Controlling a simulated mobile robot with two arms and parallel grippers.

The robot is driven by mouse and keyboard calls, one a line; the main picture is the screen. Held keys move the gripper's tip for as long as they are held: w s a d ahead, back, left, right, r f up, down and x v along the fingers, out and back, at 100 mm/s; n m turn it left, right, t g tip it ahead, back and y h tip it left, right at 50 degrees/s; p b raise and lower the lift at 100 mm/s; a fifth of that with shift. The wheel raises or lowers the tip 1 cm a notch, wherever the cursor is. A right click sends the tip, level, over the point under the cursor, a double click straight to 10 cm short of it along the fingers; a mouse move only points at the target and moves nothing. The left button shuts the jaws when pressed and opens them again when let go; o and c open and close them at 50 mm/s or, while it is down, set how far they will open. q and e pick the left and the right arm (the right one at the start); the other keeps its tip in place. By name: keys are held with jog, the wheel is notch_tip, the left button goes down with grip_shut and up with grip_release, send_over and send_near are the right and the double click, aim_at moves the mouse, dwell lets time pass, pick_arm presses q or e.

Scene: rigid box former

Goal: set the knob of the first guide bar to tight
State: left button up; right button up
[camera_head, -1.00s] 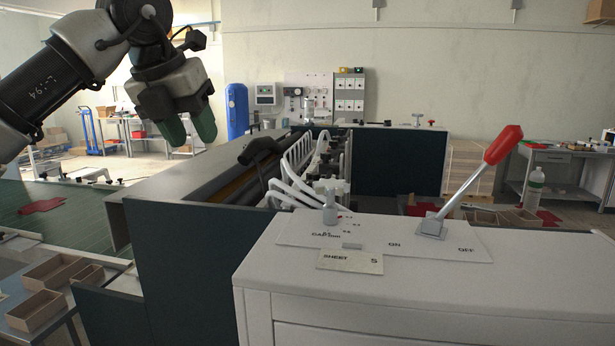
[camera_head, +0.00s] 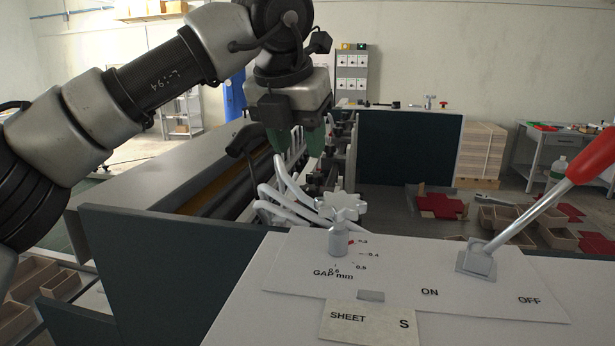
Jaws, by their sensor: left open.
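My left gripper (camera_head: 297,142) hangs with its green fingers pointing down above the machine's white curved tubes (camera_head: 282,183). It is open, with a gap between the fingers, and nothing shows in it. A pale lobed knob (camera_head: 343,204) stands just behind the control panel, below and right of the gripper and apart from it. I cannot tell whether it belongs to the first guide bar, or how tight it is. Small dark and red fittings (camera_head: 331,165) sit along the machine right of the fingers, partly hidden and too small to read. My right gripper is not in view.
The white control panel (camera_head: 420,290) in front carries a grey gap knob (camera_head: 338,240) and a red-handled lever (camera_head: 535,210) leaning right. A dark green panel (camera_head: 408,147) stands behind. Red sheets (camera_head: 440,206) and small trays (camera_head: 495,218) lie at the right.

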aim_at(308, 187)
pick_arm(q)
jog(key=p+x, duration=0.1)
jog(key=x, duration=0.4)
jog(key=shift+s+a, duration=0.1)
jog(key=shift+s, duration=0.05)
jog(key=x, duration=0.3)
jog(key=shift+f, duration=0.15)
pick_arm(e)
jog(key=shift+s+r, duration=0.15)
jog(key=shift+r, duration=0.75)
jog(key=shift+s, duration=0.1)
pick_arm(q)
jog(key=c, duration=0.6)
jog(key=shift+c, duration=0.2)
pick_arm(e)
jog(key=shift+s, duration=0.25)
